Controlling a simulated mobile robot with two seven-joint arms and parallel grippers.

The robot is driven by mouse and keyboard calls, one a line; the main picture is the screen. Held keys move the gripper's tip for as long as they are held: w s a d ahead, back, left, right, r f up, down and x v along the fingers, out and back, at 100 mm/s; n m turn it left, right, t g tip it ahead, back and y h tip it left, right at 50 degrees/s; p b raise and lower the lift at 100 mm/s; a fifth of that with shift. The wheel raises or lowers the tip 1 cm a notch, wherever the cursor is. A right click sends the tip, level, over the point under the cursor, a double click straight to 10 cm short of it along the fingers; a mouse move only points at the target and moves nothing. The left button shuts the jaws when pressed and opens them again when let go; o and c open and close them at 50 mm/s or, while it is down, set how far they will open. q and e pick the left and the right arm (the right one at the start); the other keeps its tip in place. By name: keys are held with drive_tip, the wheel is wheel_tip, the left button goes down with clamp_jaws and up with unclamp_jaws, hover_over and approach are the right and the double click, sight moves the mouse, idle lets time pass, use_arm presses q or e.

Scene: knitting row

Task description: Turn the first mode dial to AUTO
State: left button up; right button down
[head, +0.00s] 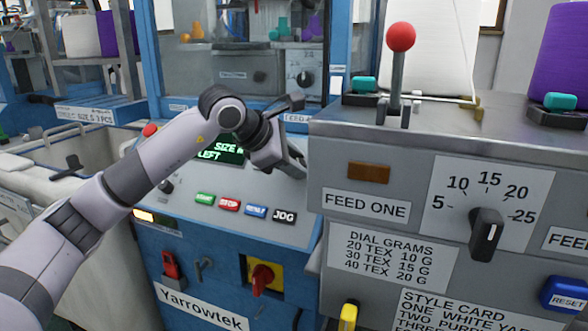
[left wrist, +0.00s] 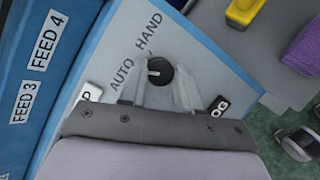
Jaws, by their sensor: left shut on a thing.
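The mode dial (left wrist: 160,72) is a round black knob with a short white mark, on a pale panel lettered AUTO (left wrist: 122,75) and HAND (left wrist: 150,35). Its white mark lies on the knob's left side in the left wrist view, on the side of AUTO; I cannot tell its exact setting. My left gripper (left wrist: 158,92) is shut on the dial, with one finger on either side. In the head view my left gripper (head: 290,160) is at the right end of the blue machine's sloped panel and hides the dial. My right gripper is not in view.
A grey FEED ONE unit (head: 365,203) with a tension dial (head: 486,234) and a red-balled lever (head: 400,38) stands close right of my left gripper. Several buttons, including START (head: 205,199) and STOP (head: 229,204), line the panel below. A red-and-yellow switch (head: 263,277) is lower down.

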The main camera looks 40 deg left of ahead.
use_arm(q)
drive_tip(key=shift+n+b, duration=0.3)
drive_tip(key=shift+n, duration=0.3)
drive_tip(key=o, duration=1.1)
drive_tip(key=shift+c, duration=0.2)
drive_tip(key=shift+s, duration=0.1)
drive_tip(key=v, duration=0.7)
